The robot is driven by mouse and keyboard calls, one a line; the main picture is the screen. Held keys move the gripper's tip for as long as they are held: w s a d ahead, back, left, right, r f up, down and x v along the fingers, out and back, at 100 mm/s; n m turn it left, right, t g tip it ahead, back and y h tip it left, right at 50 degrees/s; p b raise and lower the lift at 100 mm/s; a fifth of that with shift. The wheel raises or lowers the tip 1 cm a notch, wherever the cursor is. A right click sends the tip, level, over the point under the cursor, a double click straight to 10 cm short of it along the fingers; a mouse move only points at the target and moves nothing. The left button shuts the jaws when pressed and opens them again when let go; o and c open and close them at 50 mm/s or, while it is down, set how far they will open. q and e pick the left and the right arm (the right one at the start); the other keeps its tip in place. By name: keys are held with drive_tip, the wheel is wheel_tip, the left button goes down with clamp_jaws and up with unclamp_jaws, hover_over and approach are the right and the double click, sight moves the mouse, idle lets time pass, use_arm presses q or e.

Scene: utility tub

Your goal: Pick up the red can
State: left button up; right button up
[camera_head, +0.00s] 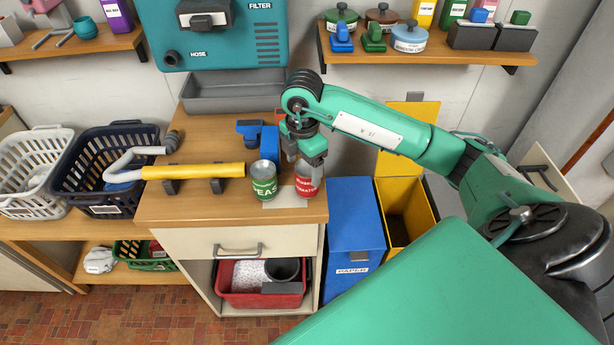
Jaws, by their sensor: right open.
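The red can (307,185), labelled as tomatoes, stands upright near the front right corner of the wooden counter (180,205). A green can of peas (263,183) stands just left of it. My right gripper (304,160) reaches in from the right and points down at the top of the red can. Its jaws are open and partly cover the can's upper part. I cannot tell whether they touch the can. My left gripper is not in view.
A blue object (269,140) stands behind the cans. A yellow tube (193,172) lies across the counter to the left. Blue (352,225) and yellow (422,190) bins stand right of the counter. A grey tray (235,96) is at the back.

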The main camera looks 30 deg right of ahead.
sight(306, 181)
drive_tip(key=shift+s+f, duration=0.1)
drive_tip(key=shift+f, duration=0.35)
drive_tip(key=f, duration=0.1)
drive_tip(key=f+p, duration=0.2)
drive_tip(key=f, duration=0.1)
drive_tip(key=shift+s+d+f, duration=0.1)
drive_tip(key=shift+s+d, duration=0.1)
drive_tip(key=shift+d, duration=0.05)
drive_tip(key=shift+f, duration=0.35)
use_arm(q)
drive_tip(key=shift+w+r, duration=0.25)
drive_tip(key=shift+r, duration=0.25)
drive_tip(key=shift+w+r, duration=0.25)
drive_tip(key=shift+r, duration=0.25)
use_arm(e)
drive_tip(key=c, duration=1.1)
